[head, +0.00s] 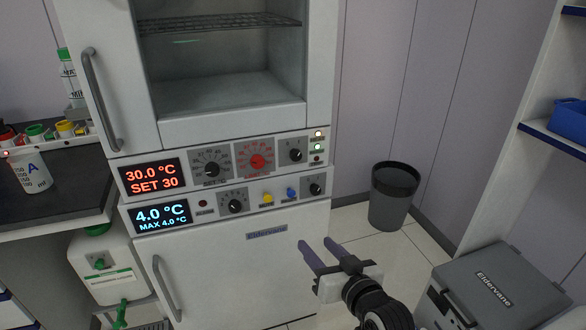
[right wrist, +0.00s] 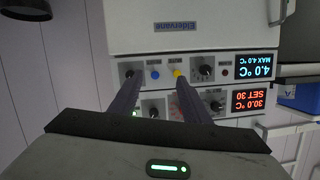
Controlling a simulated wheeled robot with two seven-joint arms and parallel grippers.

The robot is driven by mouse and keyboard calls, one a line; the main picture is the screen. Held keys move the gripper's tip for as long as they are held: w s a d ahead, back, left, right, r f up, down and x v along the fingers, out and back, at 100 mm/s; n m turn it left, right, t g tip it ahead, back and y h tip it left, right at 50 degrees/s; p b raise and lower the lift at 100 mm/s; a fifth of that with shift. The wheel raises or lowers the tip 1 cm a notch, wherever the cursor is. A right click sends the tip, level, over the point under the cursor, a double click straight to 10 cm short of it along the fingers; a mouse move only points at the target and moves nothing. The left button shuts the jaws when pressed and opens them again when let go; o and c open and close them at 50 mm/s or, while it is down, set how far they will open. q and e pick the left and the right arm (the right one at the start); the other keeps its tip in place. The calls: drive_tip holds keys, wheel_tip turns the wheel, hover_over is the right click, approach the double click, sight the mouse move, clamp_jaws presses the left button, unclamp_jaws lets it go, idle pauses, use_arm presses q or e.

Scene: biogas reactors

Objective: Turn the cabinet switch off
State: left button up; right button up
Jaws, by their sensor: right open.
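The white cabinet has two control panels. The upper panel (head: 225,161) carries a red 30.0 °C display, a black dial, a red dial (head: 257,161) and a small black rotary switch (head: 296,154) beside indicator lights. The lower panel carries a blue 4.0 °C display, a black dial (head: 235,206), yellow and blue buttons, and another black rotary switch (head: 315,188). I cannot tell which is the cabinet switch. My right gripper (head: 315,243) is open and empty, in front of and below the panels. In the upside-down right wrist view its fingers (right wrist: 156,82) partly cover the upper panel. My left gripper is out of view.
A dark bin (head: 393,197) stands right of the cabinet. A grey Eldervane box (head: 495,285) is at lower right, near my right arm. A bench (head: 70,195) with a beaker (head: 32,173) is at left. The cabinet doors have protruding handles (head: 100,98).

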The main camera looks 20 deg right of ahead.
sight(298, 156)
drive_tip(key=w+d+r+m+t+b, duration=0.1)
drive_tip(key=w+d+r+m+t, duration=0.15)
drive_tip(key=w+r, duration=0.75)
drive_tip(key=shift+n+t, duration=0.35)
drive_tip(key=shift+n, duration=0.1)
drive_tip(key=w, duration=0.2)
drive_tip(key=w+a+r, duration=0.1)
drive_tip(key=w, duration=0.1)
drive_tip(key=w+r+b, duration=0.1)
drive_tip(key=w, duration=0.2)
drive_tip(key=shift+a+r, duration=0.2)
drive_tip(key=shift+w, duration=0.5)
drive_tip(key=c, duration=1)
drive_tip(key=shift+c, duration=0.2)
